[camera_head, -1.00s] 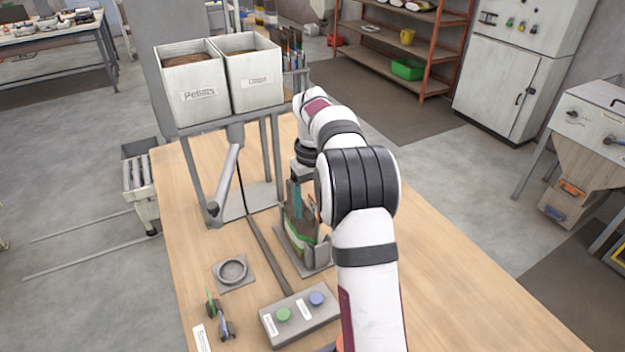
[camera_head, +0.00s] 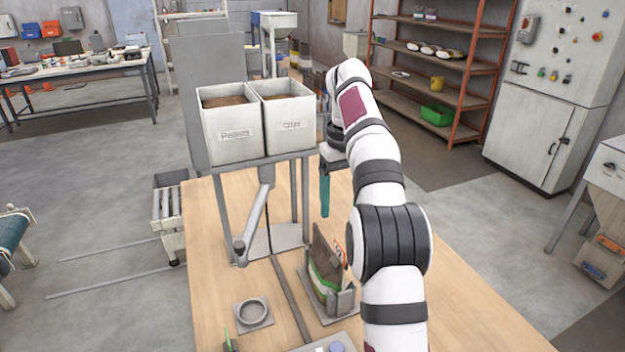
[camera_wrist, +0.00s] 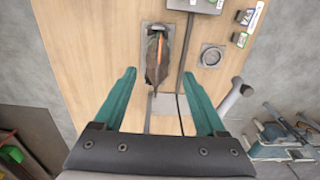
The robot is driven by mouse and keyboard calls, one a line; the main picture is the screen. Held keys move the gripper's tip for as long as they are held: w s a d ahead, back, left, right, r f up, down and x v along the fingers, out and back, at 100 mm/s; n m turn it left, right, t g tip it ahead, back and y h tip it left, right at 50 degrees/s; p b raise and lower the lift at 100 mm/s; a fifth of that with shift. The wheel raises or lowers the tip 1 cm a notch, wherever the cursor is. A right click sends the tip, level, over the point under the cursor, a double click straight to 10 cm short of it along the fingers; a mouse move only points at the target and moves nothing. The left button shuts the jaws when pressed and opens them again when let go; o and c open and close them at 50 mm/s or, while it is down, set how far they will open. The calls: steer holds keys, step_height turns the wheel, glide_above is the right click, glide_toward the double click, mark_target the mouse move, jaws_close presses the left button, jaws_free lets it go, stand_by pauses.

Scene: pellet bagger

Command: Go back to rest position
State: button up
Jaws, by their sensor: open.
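My gripper (camera_wrist: 160,98) shows in the wrist view with its two teal fingers spread apart and nothing between them. In the head view one teal finger of my gripper (camera_head: 325,195) hangs above the table beside the hopper stand; my arm hides the rest. A brown and green bag (camera_head: 322,262) stands in a grey holder (camera_head: 343,304) below my gripper, apart from it. The bag also shows in the wrist view (camera_wrist: 157,60), seen from above.
Two white bins (camera_head: 232,137) (camera_head: 289,125) with brown contents sit on the hopper stand left of my gripper. A metal chute (camera_head: 254,215) slopes beneath them. A grey ring (camera_head: 253,311) lies on the table (camera_head: 215,290). The table's right side is clear.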

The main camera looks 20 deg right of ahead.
steer(key=s+a+m, duration=0.2)
steer(key=s+a, duration=1.1)
steer(key=s, duration=0.3)
steer(key=s+a+f+m+y, duration=0.1)
steer(key=s+a+f, duration=0.2)
steer(key=s, duration=0.5)
steer(key=s+a+f+m, duration=0.2)
steer(key=s+a+f, duration=0.2)
steer(key=s, duration=0.5)
step_height(320, 180, down, 3)
steer(key=shift+s+r+m+y, duration=0.2)
steer(key=shift+s+m+y, duration=0.1)
steer(key=shift+y, duration=0.1)
